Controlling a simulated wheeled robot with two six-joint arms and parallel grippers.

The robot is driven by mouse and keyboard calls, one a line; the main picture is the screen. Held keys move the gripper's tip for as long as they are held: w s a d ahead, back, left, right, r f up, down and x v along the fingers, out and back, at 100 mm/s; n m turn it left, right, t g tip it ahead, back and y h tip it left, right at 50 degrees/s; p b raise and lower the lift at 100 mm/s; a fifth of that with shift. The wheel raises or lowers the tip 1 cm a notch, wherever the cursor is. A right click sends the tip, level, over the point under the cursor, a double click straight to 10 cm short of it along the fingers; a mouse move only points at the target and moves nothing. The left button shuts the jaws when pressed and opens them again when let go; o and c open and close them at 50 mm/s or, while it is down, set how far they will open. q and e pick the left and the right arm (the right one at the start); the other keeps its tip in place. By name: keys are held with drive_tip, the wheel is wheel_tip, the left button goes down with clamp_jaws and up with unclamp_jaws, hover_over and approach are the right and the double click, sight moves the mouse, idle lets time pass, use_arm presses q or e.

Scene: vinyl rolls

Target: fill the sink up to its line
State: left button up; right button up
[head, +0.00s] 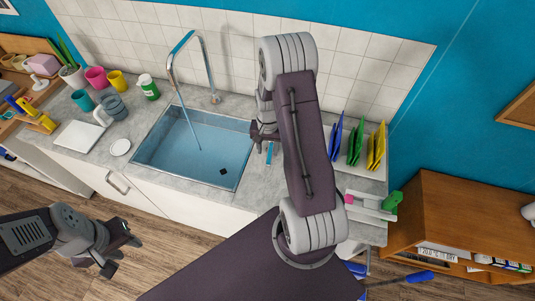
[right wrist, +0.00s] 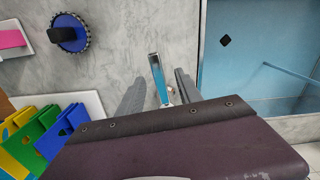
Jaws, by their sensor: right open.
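The sink (head: 240,128) is a rectangular basin with blue-tinted water (head: 165,150) in it. The chrome faucet (head: 205,62) arches over it, and a thin blue stream (head: 190,125) falls from its spout. No fill line can be made out. My right gripper (head: 262,138) is open beside the sink's right edge. In the right wrist view a chrome lever with a blue part (right wrist: 157,72) stands between its spread fingers (right wrist: 160,92), with gaps on both sides. My left gripper (head: 117,255) appears open and empty above the floor at lower left.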

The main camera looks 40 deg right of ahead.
sight(269, 157)
drive_tip(key=f, duration=0.2)
drive_tip(key=d+f, duration=0.1)
drive_tip(key=f, duration=0.1)
drive_tip(key=shift+s+d+p, duration=0.1)
drive_tip(key=shift+s+p, duration=0.2)
drive_tip(key=shift+p, duration=0.05)
drive_tip(key=shift+w+f, duration=0.15)
drive_tip(key=shift+f, duration=0.1)
drive_tip(key=shift+w+a, duration=0.2)
drive_tip(key=shift+a, duration=0.3)
drive_tip(key=shift+s+d, duration=0.2)
drive_tip(key=shift+d, duration=0.05)
clamp_jaws()
drive_tip(key=shift+w, duration=0.1)
